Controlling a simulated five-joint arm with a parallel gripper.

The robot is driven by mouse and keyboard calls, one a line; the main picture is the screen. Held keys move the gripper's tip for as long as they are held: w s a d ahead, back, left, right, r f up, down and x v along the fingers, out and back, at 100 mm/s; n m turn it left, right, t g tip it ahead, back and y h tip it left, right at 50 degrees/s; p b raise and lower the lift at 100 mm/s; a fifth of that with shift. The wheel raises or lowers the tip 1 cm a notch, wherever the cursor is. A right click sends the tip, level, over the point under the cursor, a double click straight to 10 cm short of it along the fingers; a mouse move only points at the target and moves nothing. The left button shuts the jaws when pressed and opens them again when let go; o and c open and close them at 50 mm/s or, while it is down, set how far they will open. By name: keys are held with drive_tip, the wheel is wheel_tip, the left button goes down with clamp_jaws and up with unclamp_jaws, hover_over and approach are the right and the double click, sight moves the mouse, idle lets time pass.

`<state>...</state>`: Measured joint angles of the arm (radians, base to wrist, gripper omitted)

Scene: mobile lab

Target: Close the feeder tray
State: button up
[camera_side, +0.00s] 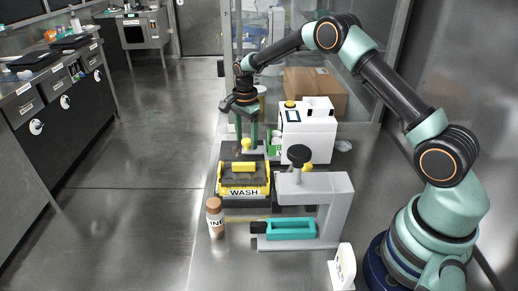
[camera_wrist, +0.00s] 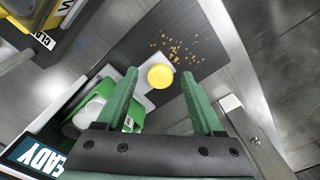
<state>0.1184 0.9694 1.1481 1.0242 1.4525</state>
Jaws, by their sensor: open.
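The feeder is a white box (camera_side: 308,137) with a screen and a yellow button on top; its screen (camera_wrist: 38,158) shows part of "READY" in the wrist view. What appears to be its tray sticks out on the left, with a green part (camera_side: 276,143) that also shows in the wrist view (camera_wrist: 70,107). A round yellow knob (camera_wrist: 160,76) sits at the tray's white outer end. My gripper (camera_side: 246,142) points down over that end. In the wrist view its green fingers (camera_wrist: 160,78) are apart, with the knob between their tips. Whether they touch it cannot be told.
A grey press-like device (camera_side: 333,205) with a teal tray (camera_side: 290,229) and a brown-capped bottle (camera_side: 215,220) are nearer. Brown crumbs (camera_wrist: 175,47) lie beside the knob. A cardboard box (camera_side: 325,90) stands behind.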

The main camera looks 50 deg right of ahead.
clamp_jaws()
drive_tip(key=shift+r, duration=0.1)
idle(1.2)
